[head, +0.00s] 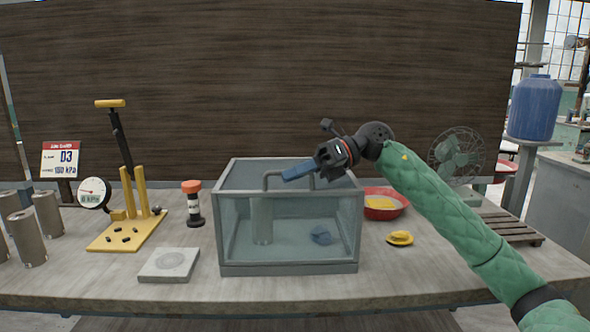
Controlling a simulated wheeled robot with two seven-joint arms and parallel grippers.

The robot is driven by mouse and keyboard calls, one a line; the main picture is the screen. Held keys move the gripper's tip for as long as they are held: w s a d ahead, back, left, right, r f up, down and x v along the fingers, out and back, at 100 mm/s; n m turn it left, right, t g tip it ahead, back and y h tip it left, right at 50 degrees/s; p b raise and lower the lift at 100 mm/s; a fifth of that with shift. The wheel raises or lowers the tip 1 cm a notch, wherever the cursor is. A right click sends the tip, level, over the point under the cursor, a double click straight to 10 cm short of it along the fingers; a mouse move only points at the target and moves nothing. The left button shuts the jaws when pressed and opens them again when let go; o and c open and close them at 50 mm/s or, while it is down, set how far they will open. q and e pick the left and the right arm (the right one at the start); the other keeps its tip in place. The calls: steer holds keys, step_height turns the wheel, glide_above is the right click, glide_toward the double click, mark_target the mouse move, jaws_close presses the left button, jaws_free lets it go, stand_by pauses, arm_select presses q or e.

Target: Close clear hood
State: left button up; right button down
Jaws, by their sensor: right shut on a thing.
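The clear hood (290,265) is a see-through box with a grey frame, standing at the middle of the table. A grey bar handle (267,178) shows at its top. My right gripper (288,175), with blue fingers, reaches in from the right over the box and is shut on the handle. A grey upright piece (262,220) and a small blue thing (320,235) show through the clear front. I cannot tell from this view how far the hood's moving panel is open. My left gripper is not in view.
On the left are a yellow pump stand (140,205), a pressure gauge (93,192), grey cylinders (48,213) and an orange-topped bottle (193,205). A grey slab (169,264) lies left of the box. A red bowl (383,213) and a yellow object (399,238) lie right.

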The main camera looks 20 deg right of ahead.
mark_target(329, 190)
steer(key=shift+s+f, duration=0.1)
steer(key=shift+f, duration=0.2)
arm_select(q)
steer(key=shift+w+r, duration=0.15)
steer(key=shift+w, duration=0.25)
arm_select(e)
steer(key=shift+a+f, duration=0.15)
steer(key=shift+f, duration=0.05)
steer(key=shift+s+f, duration=0.15)
steer(key=c, duration=1.5)
jaws_free()
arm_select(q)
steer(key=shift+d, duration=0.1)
arm_select(e)
steer(key=shift+r, duration=0.2)
steer(key=shift+d+r, duration=0.15)
steer(key=shift+d, duration=0.4)
steer(key=v, duration=0.6)
steer(key=shift+d, duration=0.2)
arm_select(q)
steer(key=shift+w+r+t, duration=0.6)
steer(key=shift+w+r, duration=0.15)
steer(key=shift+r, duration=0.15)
arm_select(e)
steer(key=shift+s+d+r, duration=0.1)
steer(key=shift+d, duration=0.1)
